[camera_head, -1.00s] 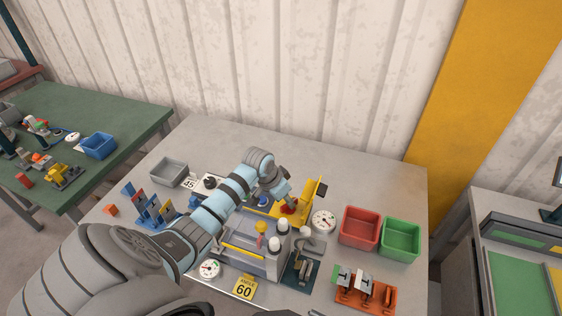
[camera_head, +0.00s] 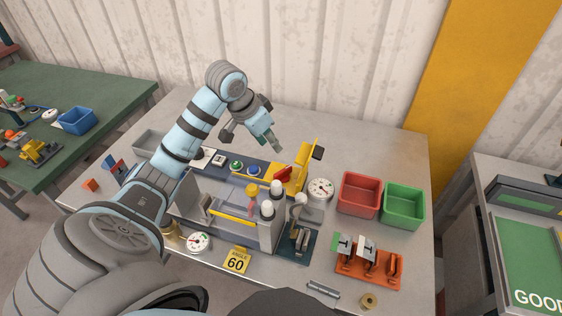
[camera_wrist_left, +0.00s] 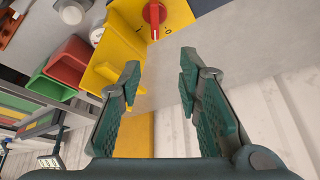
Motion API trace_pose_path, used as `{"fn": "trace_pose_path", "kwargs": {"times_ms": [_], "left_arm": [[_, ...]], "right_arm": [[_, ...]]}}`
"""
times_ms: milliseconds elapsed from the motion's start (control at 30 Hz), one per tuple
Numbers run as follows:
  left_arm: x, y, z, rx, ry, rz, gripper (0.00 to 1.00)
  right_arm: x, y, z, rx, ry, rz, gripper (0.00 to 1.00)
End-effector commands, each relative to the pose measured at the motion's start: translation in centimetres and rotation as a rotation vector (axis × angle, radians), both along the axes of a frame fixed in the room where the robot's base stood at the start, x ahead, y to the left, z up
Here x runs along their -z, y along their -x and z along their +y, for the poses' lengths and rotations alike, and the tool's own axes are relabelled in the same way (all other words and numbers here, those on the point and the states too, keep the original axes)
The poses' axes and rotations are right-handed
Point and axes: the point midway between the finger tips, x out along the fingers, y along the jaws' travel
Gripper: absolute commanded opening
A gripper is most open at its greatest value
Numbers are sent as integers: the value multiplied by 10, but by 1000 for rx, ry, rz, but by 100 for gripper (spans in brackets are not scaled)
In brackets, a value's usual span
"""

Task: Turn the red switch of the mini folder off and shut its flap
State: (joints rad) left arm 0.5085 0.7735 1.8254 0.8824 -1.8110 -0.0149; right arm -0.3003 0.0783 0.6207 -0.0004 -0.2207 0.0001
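The mini folder's yellow housing (camera_head: 276,187) stands behind the grey bender, with the red switch (camera_head: 283,174) on it. In the left wrist view the red switch (camera_wrist_left: 154,14) sits on a yellow panel with small dark marks; its handle lies roughly along the picture's vertical. The flap also shows in the left wrist view (camera_wrist_left: 119,59). My left gripper (camera_head: 271,141) is open and empty, above and behind the switch, apart from it. My right gripper is not in view.
A red bin (camera_head: 360,194) and a green bin (camera_head: 403,206) stand right of the flap, beyond a round dial (camera_head: 320,190). Green and blue buttons (camera_head: 236,165) lie left of the switch. Orange fixture (camera_head: 368,265) sits front right. Free table lies behind the folder.

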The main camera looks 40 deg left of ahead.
Motion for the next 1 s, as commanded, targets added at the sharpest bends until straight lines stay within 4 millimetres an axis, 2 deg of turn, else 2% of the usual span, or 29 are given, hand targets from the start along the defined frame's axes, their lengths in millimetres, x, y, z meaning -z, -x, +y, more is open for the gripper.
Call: {"fn": "trace_pose_path", "kwargs": {"times_ms": [67,167,400,567,733,1000], "left_arm": [[6,9,-4,3,12,50,32],[20,3,-6,-2,14,54,32],[85,-23,-12,-2,14,54,32],[116,-36,-15,-2,12,52,32],[129,-41,-15,-1,10,52,32],[129,-42,-15,-1,10,51,32]], "right_arm": [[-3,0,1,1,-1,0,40],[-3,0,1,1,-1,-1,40],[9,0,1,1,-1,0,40],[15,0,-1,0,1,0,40],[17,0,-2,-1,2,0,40],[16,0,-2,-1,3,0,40]]}}
